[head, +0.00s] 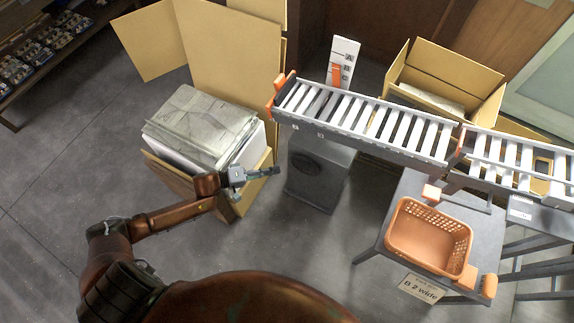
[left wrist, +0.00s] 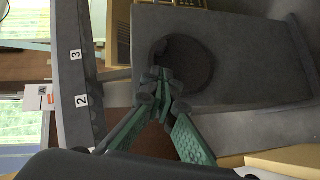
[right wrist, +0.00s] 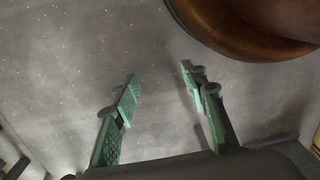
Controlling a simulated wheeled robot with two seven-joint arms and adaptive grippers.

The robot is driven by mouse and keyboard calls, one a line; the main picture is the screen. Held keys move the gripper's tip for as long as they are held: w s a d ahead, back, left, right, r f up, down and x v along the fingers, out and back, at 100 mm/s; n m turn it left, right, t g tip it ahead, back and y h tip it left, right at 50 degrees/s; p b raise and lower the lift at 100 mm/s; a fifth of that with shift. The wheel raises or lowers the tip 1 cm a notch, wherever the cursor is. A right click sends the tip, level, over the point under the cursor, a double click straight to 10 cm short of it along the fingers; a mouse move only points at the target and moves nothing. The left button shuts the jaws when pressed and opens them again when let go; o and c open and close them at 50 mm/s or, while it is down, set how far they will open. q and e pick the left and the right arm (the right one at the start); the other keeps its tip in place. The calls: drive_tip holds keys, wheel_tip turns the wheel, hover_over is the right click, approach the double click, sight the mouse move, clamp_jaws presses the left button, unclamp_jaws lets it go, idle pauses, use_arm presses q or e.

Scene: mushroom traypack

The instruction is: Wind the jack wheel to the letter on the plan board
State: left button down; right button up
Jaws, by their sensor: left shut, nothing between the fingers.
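The jack wheel (head: 304,163) is a dark round disc on the side of a grey box (head: 331,166) under the conveyor. It also shows in the left wrist view (left wrist: 198,62). A white letter scale (head: 345,50) marked A, B, C stands behind the conveyor, with an orange marker (head: 335,76) beside the letters; its exact level is hard to tell. The plan board (head: 420,288) reads "B 2 wide"; its small top line is unreadable. My left gripper (head: 277,170) is shut and empty, left of the wheel; contact is not visible. My right gripper (right wrist: 160,78) is open and empty above the floor.
The roller conveyor (head: 370,142) runs above the grey box. A cardboard box (head: 228,207) with stacked sheets stands close left of my left gripper. An orange basket (head: 400,250) sits on a grey table (head: 390,225) at right. Another carton (head: 462,60) is behind the conveyor.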

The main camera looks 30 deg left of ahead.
sight(307, 164)
use_arm(q)
drive_tip(key=b+x, duration=0.3)
drive_tip(key=x, duration=0.6)
drive_tip(key=shift+w+d+b, duration=0.15)
drive_tip(key=shift+w+b, duration=0.1)
drive_tip(key=shift+b, duration=0.15)
use_arm(e)
drive_tip(key=w+a+r+t, duration=0.1)
drive_tip(key=w+a+r, duration=0.2)
drive_tip(key=r, duration=0.1)
drive_tip(key=shift+w+y, duration=0.2)
drive_tip(key=shift+y, duration=0.2)
drive_tip(key=shift+r, duration=0.2)
